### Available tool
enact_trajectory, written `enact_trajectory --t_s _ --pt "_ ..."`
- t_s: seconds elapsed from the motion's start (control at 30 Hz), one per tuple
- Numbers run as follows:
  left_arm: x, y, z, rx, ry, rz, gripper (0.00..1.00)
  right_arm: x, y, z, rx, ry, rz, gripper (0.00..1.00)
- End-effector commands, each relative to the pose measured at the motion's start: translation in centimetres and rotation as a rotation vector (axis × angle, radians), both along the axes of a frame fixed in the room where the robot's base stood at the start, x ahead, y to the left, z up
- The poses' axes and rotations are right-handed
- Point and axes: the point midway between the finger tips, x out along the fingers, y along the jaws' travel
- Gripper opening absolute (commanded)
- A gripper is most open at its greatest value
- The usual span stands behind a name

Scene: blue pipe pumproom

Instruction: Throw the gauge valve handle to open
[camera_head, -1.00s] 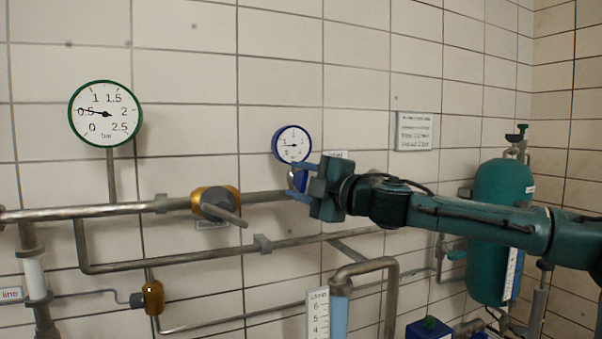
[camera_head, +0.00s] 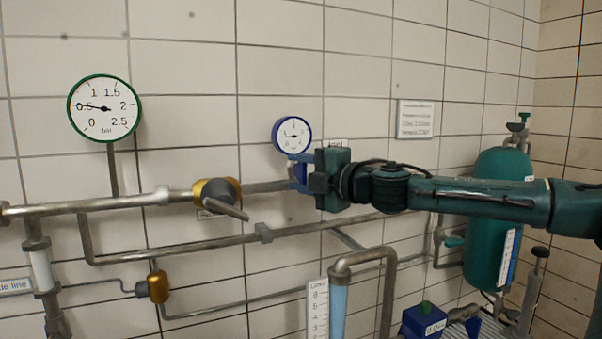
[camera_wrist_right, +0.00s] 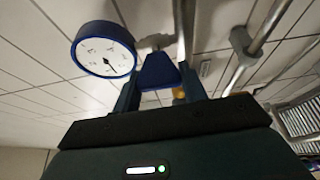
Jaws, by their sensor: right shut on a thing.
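The small blue-rimmed gauge (camera_head: 292,134) is on the wall pipe, just above my right gripper (camera_head: 296,172). In the right wrist view the gauge (camera_wrist_right: 103,49) is at the upper left. The blue valve handle (camera_wrist_right: 158,71) shows between the two fingers of my right gripper (camera_wrist_right: 160,84), which is shut on it. In the head view the fingers and gripper body largely hide the handle. My left gripper is not in view.
A green-rimmed gauge (camera_head: 104,108) stands on the pipe at left. A brass valve with a grey lever (camera_head: 217,195) is left of my gripper. A lower pipe (camera_head: 180,247) runs beneath. A teal tank (camera_head: 497,215) stands behind my right arm.

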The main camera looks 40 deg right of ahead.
Motion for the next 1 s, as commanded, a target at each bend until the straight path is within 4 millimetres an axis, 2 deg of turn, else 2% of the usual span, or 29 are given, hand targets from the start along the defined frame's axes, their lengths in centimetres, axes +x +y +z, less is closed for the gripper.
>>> enact_trajectory --t_s 0.03,0.27,0.67,0.87,1.0 --pt "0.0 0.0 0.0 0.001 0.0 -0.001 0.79 0.0 0.0 0.0 -0.005 0.0 0.0 0.44" --pt "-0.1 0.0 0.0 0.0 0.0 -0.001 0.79 0.0 0.0 0.0 -0.002 0.0 0.0 0.63" --pt "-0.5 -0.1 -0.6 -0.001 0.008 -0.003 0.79 -0.5 0.1 0.0 -0.002 -0.002 0.002 0.64" --pt "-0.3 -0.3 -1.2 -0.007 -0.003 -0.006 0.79 -2.3 -0.1 0.0 -0.006 -0.005 0.0 0.64" --pt "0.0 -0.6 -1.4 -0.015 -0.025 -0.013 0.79 -4.3 -0.3 -0.1 -0.007 -0.005 -0.001 0.64"
